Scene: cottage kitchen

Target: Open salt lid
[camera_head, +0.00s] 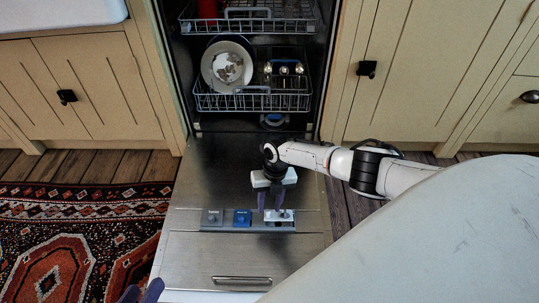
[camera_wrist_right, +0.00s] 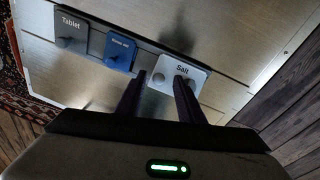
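The white salt lid (camera_head: 287,215), marked "Salt", is the right-hand one of three lids on the lowered dishwasher door (camera_head: 210,255). It looks shut and flat. In the right wrist view the salt lid (camera_wrist_right: 200,75) lies just beyond the fingertips, with a round knob showing between them and the right finger overlapping the lid. My right gripper (camera_head: 270,210) points down over the lid with its purple fingers apart and nothing between them; contact cannot be told. My left gripper (camera_head: 141,294) is at the bottom edge, fingertips apart and empty, mostly out of frame.
A grey tablet lid (camera_head: 212,217) and a blue rinse-aid lid (camera_head: 242,217) sit left of the salt lid. Dishwasher racks (camera_head: 255,100) hold a plate (camera_head: 227,65) and other dishes. Cabinets flank the machine. A patterned rug (camera_head: 70,240) lies at left.

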